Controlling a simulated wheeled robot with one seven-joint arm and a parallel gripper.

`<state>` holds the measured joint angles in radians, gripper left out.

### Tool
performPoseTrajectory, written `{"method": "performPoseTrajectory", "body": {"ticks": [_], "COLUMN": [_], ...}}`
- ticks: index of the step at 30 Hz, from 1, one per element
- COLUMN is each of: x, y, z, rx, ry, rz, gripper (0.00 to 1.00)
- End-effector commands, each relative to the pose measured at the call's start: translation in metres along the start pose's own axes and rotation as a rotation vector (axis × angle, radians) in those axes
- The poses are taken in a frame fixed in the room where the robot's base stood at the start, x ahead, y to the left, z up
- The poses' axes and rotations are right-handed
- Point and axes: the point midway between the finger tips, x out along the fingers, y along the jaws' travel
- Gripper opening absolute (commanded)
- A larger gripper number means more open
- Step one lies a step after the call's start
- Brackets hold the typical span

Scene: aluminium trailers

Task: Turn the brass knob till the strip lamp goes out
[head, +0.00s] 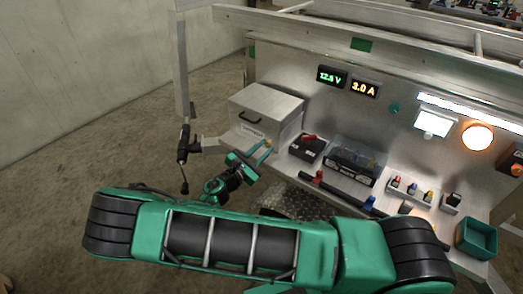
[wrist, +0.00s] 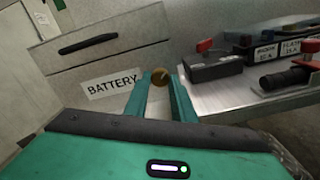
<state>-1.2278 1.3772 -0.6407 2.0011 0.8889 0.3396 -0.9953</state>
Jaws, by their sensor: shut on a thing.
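The brass knob (wrist: 159,76) shows in the wrist view between the tips of my green fingers, in front of the metal box labelled BATTERY. My gripper (wrist: 160,85) is shut on it. In the head view my gripper (head: 262,149) reaches the bench edge just right of that box, and the knob is tiny there and mostly hidden by the fingers. The strip lamp (head: 470,113) is a long bar high on the right of the back panel, and it glows bright white.
The battery box (head: 266,112) stands left of my gripper. A black unit with a red knob (head: 307,148) and a fuse block (head: 352,162) lie to the right. Panel displays read about 12.8 V (head: 331,76) and 3.0 A (head: 364,88). A square lamp (head: 433,123) and round orange lamp (head: 477,138) glow.

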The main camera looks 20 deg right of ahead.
Motion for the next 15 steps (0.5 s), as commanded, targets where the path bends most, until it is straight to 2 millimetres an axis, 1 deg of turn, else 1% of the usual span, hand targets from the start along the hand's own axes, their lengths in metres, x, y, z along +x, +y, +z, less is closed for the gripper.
{"method": "performPoseTrajectory", "body": {"ticks": [4, 11, 12, 14, 15], "x": [-0.0001, 0.0, 0.0, 0.0, 0.0], "y": [-0.0014, -0.0018, -0.0018, -0.0017, -0.0016], "z": [0.0, 0.0, 0.0, 0.0, 0.0], "rx": [0.033, 0.032, 0.031, 0.031, 0.031], "ry": [0.0, -0.001, -0.001, -0.001, -0.001], "rz": [-0.003, -0.004, -0.004, -0.004, -0.003], "gripper": [0.01, 0.01, 0.28, 0.42, 0.42]}}
